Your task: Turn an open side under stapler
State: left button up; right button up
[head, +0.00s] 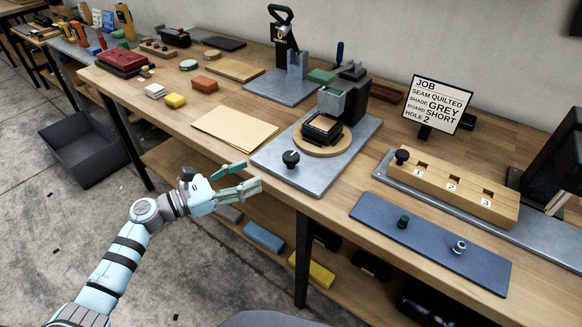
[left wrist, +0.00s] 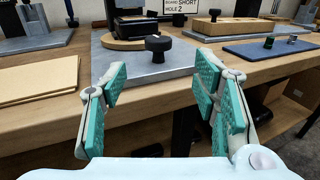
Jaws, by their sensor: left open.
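The stapler (head: 333,98) is a grey head on a dark post, on a grey metal plate (head: 275,158). Under its head, a dark, square cushion-like piece (head: 321,129) sits on a round wooden turntable (head: 301,146). A black knob (head: 291,158) stands on the plate's front left part. My left gripper (head: 250,176) is open and empty, left of the knob and just off the table's front edge. In the left wrist view, the knob (left wrist: 158,46) shows between and beyond its two teal-padded fingers. My right gripper is not in view.
A job sign (head: 436,104) reads seam quilted, shade grey, board short, hole 2. A wooden block with numbered holes (head: 452,186) and a blue mat with two small knobs (head: 430,243) lie right. Tan sheets (head: 235,134) lie left of the plate. A shelf runs below the table.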

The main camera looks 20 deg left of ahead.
aim_at(284, 160)
pick_arm(q)
jog(key=x, duration=1.2)
jog(key=shift+w+b, duration=0.1)
jog(key=shift+b, duration=0.25)
jog(key=shift+w+d+f, duration=0.1)
jog(key=shift+w+d, duration=0.2)
jog(key=shift+w, duration=0.15)
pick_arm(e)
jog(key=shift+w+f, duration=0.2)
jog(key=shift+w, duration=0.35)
pick_arm(q)
jog(key=shift+c, duration=0.5)
